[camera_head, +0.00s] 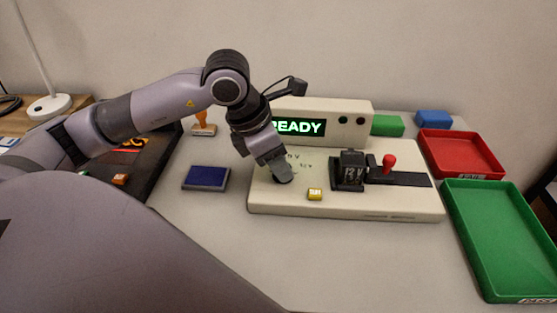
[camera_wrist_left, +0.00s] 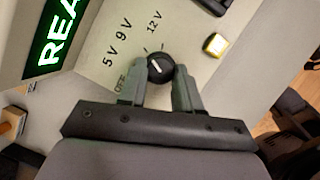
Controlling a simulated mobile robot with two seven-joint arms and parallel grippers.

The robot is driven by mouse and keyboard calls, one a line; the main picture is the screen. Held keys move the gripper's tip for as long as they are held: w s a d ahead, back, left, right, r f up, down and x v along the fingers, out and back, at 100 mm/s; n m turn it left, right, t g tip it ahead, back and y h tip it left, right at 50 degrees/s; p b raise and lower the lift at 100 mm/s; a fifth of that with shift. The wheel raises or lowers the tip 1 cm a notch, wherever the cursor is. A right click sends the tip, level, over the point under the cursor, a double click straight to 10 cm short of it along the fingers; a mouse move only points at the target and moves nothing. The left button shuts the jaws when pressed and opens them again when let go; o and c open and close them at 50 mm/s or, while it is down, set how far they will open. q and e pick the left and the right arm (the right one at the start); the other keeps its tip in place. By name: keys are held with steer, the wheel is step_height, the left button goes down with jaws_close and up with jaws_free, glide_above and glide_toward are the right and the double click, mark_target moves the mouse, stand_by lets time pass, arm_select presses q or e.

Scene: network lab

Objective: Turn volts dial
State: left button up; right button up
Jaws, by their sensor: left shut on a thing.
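The volts dial (camera_wrist_left: 160,66) is a round black knob with a white pointer mark. OFF, 5 V, 9 V and 12 V are printed around it. I cannot tell which label the mark points at. My left gripper (camera_wrist_left: 160,78) is shut on the dial, one finger on each side. In the head view the left gripper (camera_head: 280,172) reaches down onto the left part of the cream test station (camera_head: 345,211), hiding most of the dial and part of its labels. My right gripper is not in view.
The station's display (camera_head: 299,127) reads READY in green, partly hidden by my arm. A yellow button (camera_head: 315,194) is close to the dial. A black fixture (camera_head: 348,170) and red-knobbed lever (camera_head: 389,161) stand to its right. Red (camera_head: 462,153) and green (camera_head: 500,235) trays lie further right.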

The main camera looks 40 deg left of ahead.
arm_select(q)
steer(key=shift+a+m+h+b, duration=0.1)
steer(key=shift+m+h+b, duration=0.2)
steer(key=shift+m+b, duration=0.5)
steer(key=shift+w+m+g, duration=0.15)
steer(key=shift+m+g, duration=0.25)
steer(key=shift+m, duration=0.6)
steer(key=shift+w+a+m+g+h+b, duration=0.1)
steer(key=shift+m+g+h+b, duration=0.25)
steer(key=shift+m, duration=0.75)
steer(key=shift+w+m+g+h+b, duration=0.15)
steer(key=shift+m+g, duration=0.3)
steer(key=shift+m, duration=0.65)
steer(key=shift+s, duration=0.1)
steer(key=o, duration=1)
steer(key=shift+o, duration=0.2)
